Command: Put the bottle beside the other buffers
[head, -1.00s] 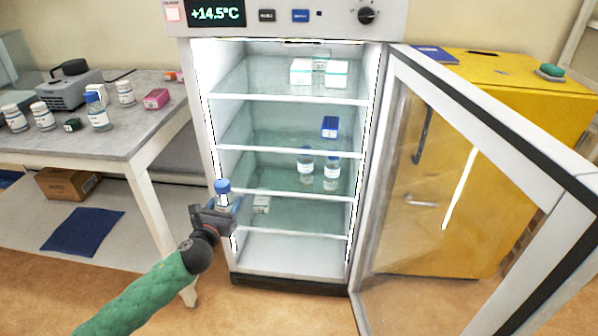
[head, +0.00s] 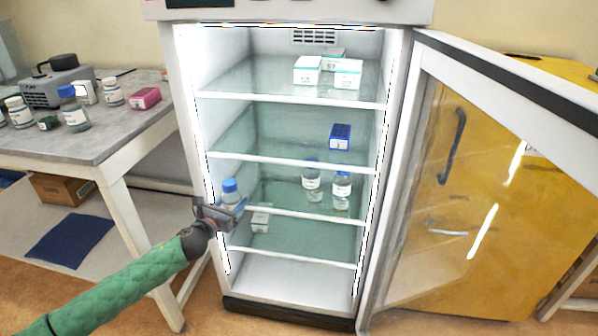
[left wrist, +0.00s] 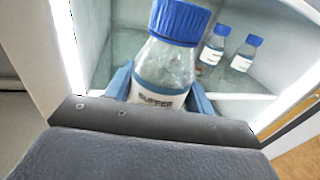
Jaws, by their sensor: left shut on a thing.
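My left gripper (head: 236,208) is shut on a clear bottle with a blue cap (head: 230,189), held upright at the left side of the open fridge's front. In the left wrist view the held bottle (left wrist: 162,75) stands between the blue fingers, and its label reads "BUFFER". Two similar blue-capped bottles, one on the left (head: 312,181) and one on the right (head: 342,190), stand side by side on the third fridge shelf (head: 275,212). They also show in the left wrist view, left (left wrist: 214,46) and right (left wrist: 244,54). My right gripper is not in view.
The glass door (head: 450,190) stands open to the right. The lab table (head: 110,145) is at left. Left of the two bottles is free shelf room.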

